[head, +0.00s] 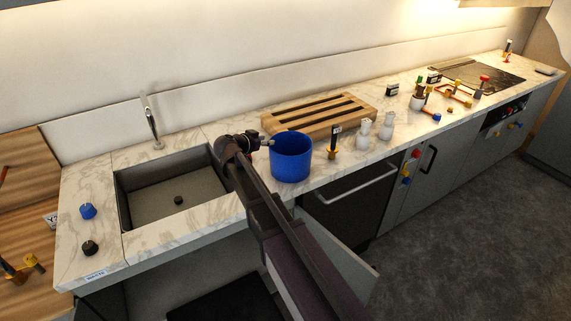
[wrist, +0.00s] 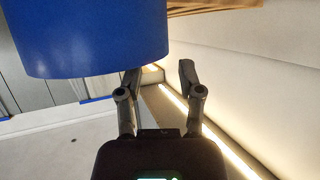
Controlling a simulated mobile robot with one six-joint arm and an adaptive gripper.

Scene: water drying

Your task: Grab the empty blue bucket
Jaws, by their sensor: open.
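The blue bucket (head: 291,160) stands upright on the marble counter, to the right of the sink, in the head view. Its open top looks empty. It fills the upper left of the wrist view (wrist: 90,35). My gripper (head: 268,143) is at the bucket's left side near the rim, reaching in from the left. In the wrist view my gripper (wrist: 161,76) is open with a clear gap between its fingers. The left finger's tip overlaps the bucket's edge; the right finger is clear of it. I cannot tell whether the left finger touches the bucket.
The sink (head: 172,190) is left of the bucket. A slatted wooden board (head: 318,114) lies behind it. A dark-handled item (head: 334,142) and white bottles (head: 363,135) stand close to its right. A blue knob-like object (head: 88,211) is at far left.

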